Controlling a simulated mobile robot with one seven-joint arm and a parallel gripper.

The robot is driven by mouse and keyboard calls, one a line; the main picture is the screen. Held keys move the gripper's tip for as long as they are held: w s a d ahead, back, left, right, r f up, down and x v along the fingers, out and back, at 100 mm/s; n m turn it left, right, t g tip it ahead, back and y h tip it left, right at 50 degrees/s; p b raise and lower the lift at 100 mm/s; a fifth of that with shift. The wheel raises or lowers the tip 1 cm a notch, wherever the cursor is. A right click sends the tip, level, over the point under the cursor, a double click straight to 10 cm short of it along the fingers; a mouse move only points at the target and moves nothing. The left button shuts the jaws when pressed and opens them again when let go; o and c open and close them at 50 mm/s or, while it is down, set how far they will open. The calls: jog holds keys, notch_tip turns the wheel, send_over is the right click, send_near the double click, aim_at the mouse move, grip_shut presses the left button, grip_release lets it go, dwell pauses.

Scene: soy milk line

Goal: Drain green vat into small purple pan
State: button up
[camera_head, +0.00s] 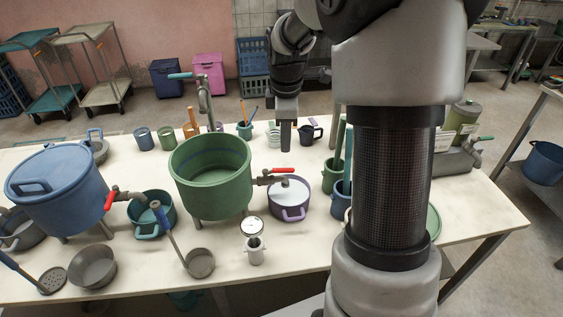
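The green vat (212,178) stands on legs at the middle of the table, with an open top. A metal tap (265,181) with a red lever (283,170) sticks out from its right side. The lever lies roughly level and points right. The small purple pan (289,212) stands on the table at the tap's outlet, partly beneath it. Its top looks pale; I cannot tell whether that is liquid or a lid. My gripper (286,147) points down above and behind the red lever, apart from it in the picture. Its fingers show as one dark narrow shape, so their opening is unclear.
A blue vat (60,185) with a red-levered tap stands at left, with a teal pot (152,214) beside it. My arm column hides the table's right part.

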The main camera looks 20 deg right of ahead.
aim_at(285, 169)
jog(key=f, duration=0.4)
jog(key=w+f, duration=0.1)
jog(key=f, duration=0.3)
jog(key=w+f+b, duration=0.1)
jog(key=f, duration=0.3)
jog(key=shift+w+d+f, duration=0.15)
jog(key=shift+w+d, duration=0.05)
jog(key=shift+d, duration=0.2)
grip_shut()
